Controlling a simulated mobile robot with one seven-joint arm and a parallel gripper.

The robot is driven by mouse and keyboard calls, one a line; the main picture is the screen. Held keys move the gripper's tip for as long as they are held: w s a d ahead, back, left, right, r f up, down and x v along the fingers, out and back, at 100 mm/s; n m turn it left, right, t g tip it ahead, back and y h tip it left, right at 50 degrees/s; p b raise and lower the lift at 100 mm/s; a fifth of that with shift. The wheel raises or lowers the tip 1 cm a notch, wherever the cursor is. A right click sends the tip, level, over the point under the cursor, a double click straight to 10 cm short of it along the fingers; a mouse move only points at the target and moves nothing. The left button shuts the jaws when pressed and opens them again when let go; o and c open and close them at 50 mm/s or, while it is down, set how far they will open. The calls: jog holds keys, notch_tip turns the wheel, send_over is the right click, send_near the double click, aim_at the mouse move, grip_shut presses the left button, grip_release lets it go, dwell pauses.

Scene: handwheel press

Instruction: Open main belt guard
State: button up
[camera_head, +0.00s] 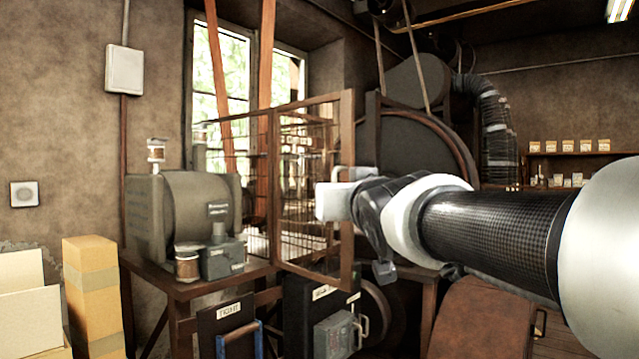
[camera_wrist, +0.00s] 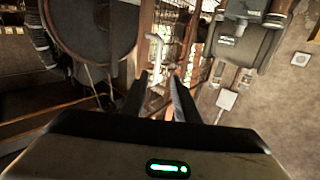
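The belt guard (camera_head: 347,120) is a rust-brown framed wire-mesh cage in front of the window, around the slanting belts. A pale bar handle (camera_head: 336,172) shows at its right frame post. In the wrist view, which appears upside down, the pale handle (camera_wrist: 155,48) lies beyond the fingertips, roughly in line with the gap. My gripper (camera_wrist: 160,78) is open, with its two dark fingers apart and nothing between them. In the head view my gripper (camera_head: 333,203) is a pale block close to the handle; its fingers are hard to make out, and contact cannot be told.
A grey motor (camera_head: 185,205) stands on a brown bench left of the guard. A large dark wheel housing (camera_head: 420,145) and a ribbed duct (camera_head: 495,130) are behind my arm. Dark panels (camera_head: 225,325) stand below. Cardboard boxes (camera_head: 90,290) are at lower left.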

jog(key=s+d, duration=0.1)
jog(key=s, duration=0.7)
